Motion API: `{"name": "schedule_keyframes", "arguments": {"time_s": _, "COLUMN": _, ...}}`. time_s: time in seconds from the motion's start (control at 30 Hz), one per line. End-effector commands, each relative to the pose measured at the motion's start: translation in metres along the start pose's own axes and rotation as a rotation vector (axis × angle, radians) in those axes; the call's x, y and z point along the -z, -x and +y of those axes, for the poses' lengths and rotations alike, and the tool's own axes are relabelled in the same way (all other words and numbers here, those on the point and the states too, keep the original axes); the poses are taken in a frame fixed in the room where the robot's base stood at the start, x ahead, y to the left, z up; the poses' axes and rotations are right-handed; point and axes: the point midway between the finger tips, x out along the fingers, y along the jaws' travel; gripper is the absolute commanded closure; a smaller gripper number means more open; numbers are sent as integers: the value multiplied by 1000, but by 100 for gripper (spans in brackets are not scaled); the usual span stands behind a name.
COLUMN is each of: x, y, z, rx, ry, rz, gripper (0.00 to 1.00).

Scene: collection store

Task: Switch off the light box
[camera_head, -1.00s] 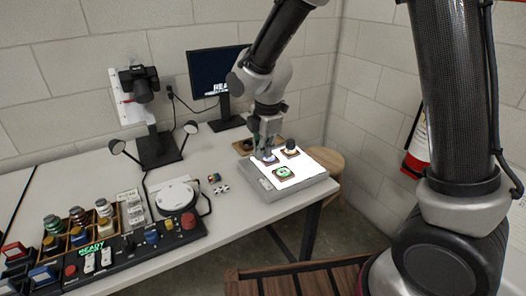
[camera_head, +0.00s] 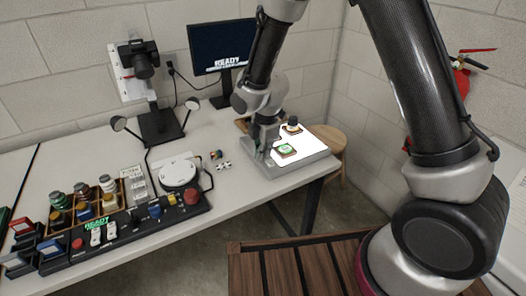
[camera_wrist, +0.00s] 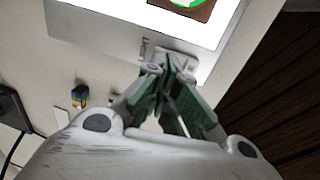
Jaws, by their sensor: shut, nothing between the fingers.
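The light box (camera_head: 312,158) stands at the right end of the white table, its top panel glowing white. In the wrist view its grey front edge (camera_wrist: 110,22) carries the word "LIGHT" beside a small pale switch plate (camera_wrist: 178,60). My gripper (camera_head: 264,155) is shut and empty, pointing down at the box's front left edge. In the wrist view the fingertips (camera_wrist: 170,66) are at the switch plate and cover part of it. I cannot tell whether they touch it. The switch's position is hidden.
A green round item on a brown tile (camera_head: 285,150) and a dark-topped piece (camera_head: 292,124) sit on the lit panel. A colour cube (camera_head: 216,154), a round white turntable (camera_head: 177,172) and a control panel (camera_head: 140,222) lie left. A monitor (camera_head: 222,50) stands behind.

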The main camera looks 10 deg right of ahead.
Motion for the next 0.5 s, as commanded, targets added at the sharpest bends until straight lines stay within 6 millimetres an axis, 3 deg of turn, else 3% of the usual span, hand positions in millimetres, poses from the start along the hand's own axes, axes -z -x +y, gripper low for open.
{"name": "schedule_keyframes", "arguments": {"time_s": 0.5, "x": 0, "y": -6, "z": -3, "rx": 78, "ry": 0, "rz": -3, "gripper": 100}}
